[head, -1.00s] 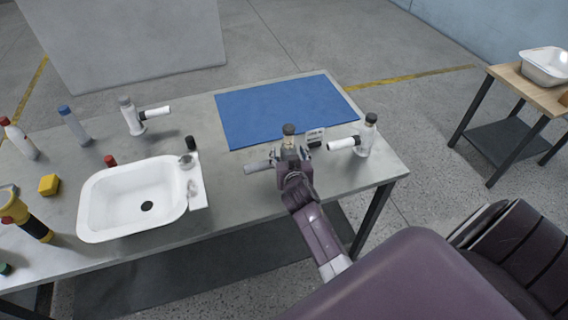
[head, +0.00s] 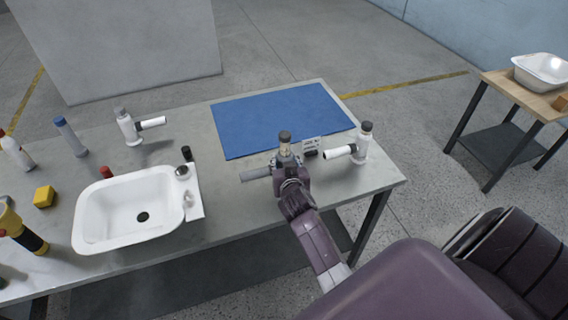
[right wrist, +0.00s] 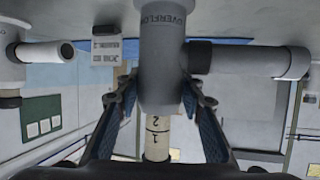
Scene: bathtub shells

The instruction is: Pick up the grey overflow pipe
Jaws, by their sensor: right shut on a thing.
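The grey overflow pipe (head: 257,174) stands upright near the front right of the table, its side arm pointing left. It has a pale top section and a dark cap. In the right wrist view the grey pipe (right wrist: 163,55) fills the middle, lettered OVERFLOW, with its side arm to the right. My right gripper (head: 284,163) is shut on it, with the fingers on both sides of the body in the right wrist view (right wrist: 158,100). My left gripper is not in view.
A white pipe (head: 362,148) stands close on the right, with a small label card (head: 311,143) between. A blue mat (head: 275,115) lies behind. A white basin (head: 125,215), another white pipe (head: 129,128), bottles and a yellow block (head: 44,196) are left.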

